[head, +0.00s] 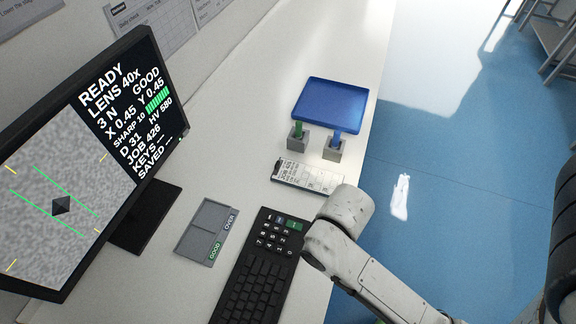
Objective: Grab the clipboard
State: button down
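The clipboard (308,177) lies flat on the white bench near its right edge, in the middle of the head view. It is small and dark-edged, with a white printed sheet on it, and its right end comes close to my arm in the picture. A pale link of my arm crosses the lower right of the view, just below and right of the clipboard. My gripper cannot be seen, so its opening and what it holds are not shown.
A black keyboard (252,285) lies below the clipboard, and a grey two-part tray (197,228) marked GOOD and OVER lies left of it. A blue tray (330,98) and two small grey blocks (297,141) stand behind. A monitor (122,150) fills the left. Blue floor is open at right.

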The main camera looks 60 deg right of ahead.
aim_at(308, 178)
jog(key=k+l+u, duration=0.25)
jog(key=l+u, duration=0.25)
jog(key=k+l+u, duration=0.3)
jog(key=u, duration=0.15)
jog(key=l, duration=0.1)
